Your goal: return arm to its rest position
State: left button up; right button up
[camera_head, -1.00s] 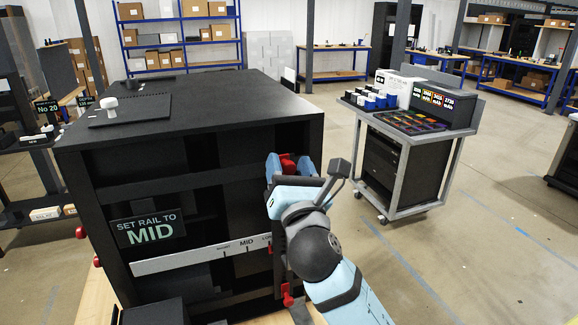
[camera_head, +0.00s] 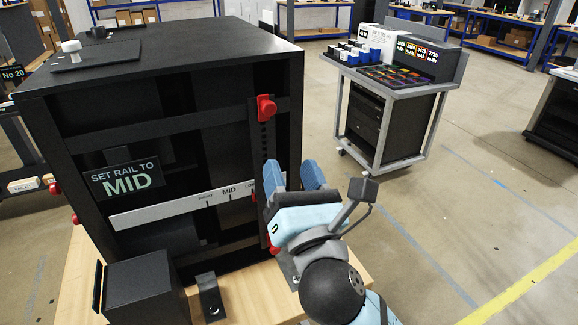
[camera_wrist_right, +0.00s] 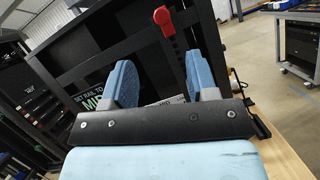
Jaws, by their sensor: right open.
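My right arm comes in from the bottom of the head view, with its light blue right gripper (camera_head: 294,177) in front of the rack's right front corner. Its two blue fingers are apart with nothing between them. In the right wrist view the open fingers (camera_wrist_right: 160,82) frame part of the black rack (camera_wrist_right: 65,48) and a red knob (camera_wrist_right: 163,18). In the head view the black rack (camera_head: 190,52) stands on a wooden top, and the red knob (camera_head: 266,108) sits high on its vertical rail (camera_head: 268,145). The gripper hides part of the lower rail. My left gripper is not in view.
A "SET RAIL TO MID" sign (camera_head: 125,180) and a white scale strip (camera_head: 165,211) are on the rack front. A black box (camera_head: 148,290) stands on the wooden top (camera_head: 250,292). A grey cart (camera_head: 408,92) stands right, with open floor (camera_head: 450,210) between.

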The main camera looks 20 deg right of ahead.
dwell(0.3)
notch_tip(320, 180, down, 24)
jog(key=r+m+g+y+p, duration=0.1)
jog(key=m+g+y+p, duration=0.45)
jog(key=m, duration=0.75)
jog(key=s+d+f+m+g, duration=0.2)
jog(key=s+f+m+g, duration=0.1)
jog(key=s+f+m, duration=0.3)
jog(key=s+d+f+m+g, duration=0.2)
jog(key=s+f+m, duration=0.4)
jog(key=f+m, duration=0.4)
notch_tip(320, 180, down, 2)
jog(key=shift+d+g+h, duration=0.15)
jog(key=shift+g+h, duration=0.2)
jog(key=shift+g, duration=0.1)
